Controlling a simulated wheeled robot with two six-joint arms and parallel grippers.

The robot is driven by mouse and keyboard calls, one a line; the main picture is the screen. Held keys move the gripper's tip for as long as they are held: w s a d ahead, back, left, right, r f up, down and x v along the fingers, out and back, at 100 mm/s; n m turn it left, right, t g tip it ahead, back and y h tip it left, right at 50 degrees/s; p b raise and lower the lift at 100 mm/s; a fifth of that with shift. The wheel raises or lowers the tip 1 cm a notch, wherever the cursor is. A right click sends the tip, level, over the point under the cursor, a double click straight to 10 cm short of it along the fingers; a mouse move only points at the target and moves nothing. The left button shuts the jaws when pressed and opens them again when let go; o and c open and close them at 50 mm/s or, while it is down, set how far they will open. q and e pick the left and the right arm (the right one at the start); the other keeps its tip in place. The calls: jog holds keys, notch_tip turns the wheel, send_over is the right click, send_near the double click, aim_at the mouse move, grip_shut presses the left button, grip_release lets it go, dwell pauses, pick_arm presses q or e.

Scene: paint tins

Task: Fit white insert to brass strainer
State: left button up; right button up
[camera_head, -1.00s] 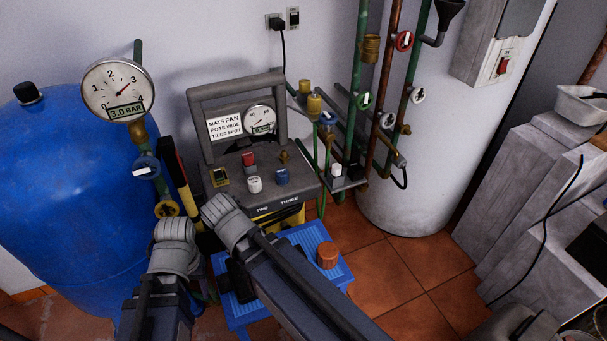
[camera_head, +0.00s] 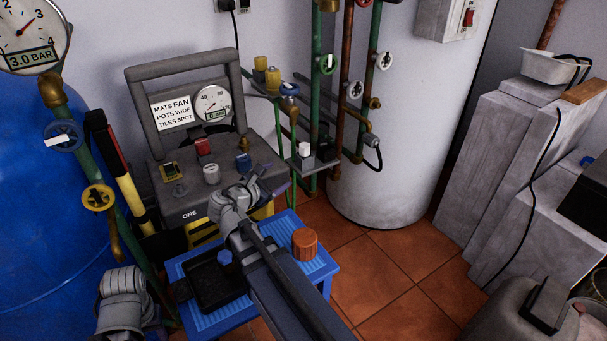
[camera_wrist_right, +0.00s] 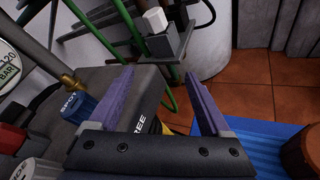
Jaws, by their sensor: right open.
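A small white block (camera_head: 305,149), which looks like the white insert, sits on a grey block on a small shelf by the pipes. It also shows in the right wrist view (camera_wrist_right: 155,19). Brass fittings (camera_head: 361,123) sit on the pipes to its right; I cannot tell for certain which is the strainer. My right gripper (camera_head: 280,180) is over the front right of the grey machine. In the right wrist view my right gripper (camera_wrist_right: 158,75) is open and empty, with the white block beyond its purple fingertips. My left wrist (camera_head: 122,290) shows at lower left, its fingers hidden.
The grey machine (camera_head: 180,205) with knobs and a tall handle stands close to the right gripper. A blue stool (camera_head: 215,318) carries a black tray and an orange-brown pot (camera_head: 305,244). Green and copper pipes stand before a white cylinder (camera_head: 390,190). Tiled floor is clear at centre right.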

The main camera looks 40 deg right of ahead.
aim_at(302, 154)
jog(key=d+n+h+b, duration=0.1)
jog(key=d, duration=0.1)
jog(key=d+n+b, duration=0.1)
jog(key=n, duration=0.1)
jog(key=w+d+n+t+h+b, duration=0.1)
jog(key=d, duration=0.1)
jog(key=shift+d+f+n+h+b, duration=0.2)
jog(key=shift+d+n+h+b, duration=0.1)
jog(key=shift+n+b, duration=0.1)
jog(key=shift+w+d+r+n+h, duration=0.15)
jog(key=shift+d+r+n+h, duration=0.2)
jog(key=shift+d+n, duration=0.2)
jog(key=shift+r+x, duration=0.15)
jog(key=shift+x, duration=1.7)
jog(key=shift+r+x, duration=0.15)
jog(key=shift+x, duration=1.7)
pick_arm(q)
notch_tip(302, 154, down, 6)
jog(key=shift+r, duration=0.15)
pick_arm(e)
jog(key=shift+c, duration=0.4)
grip_shut()
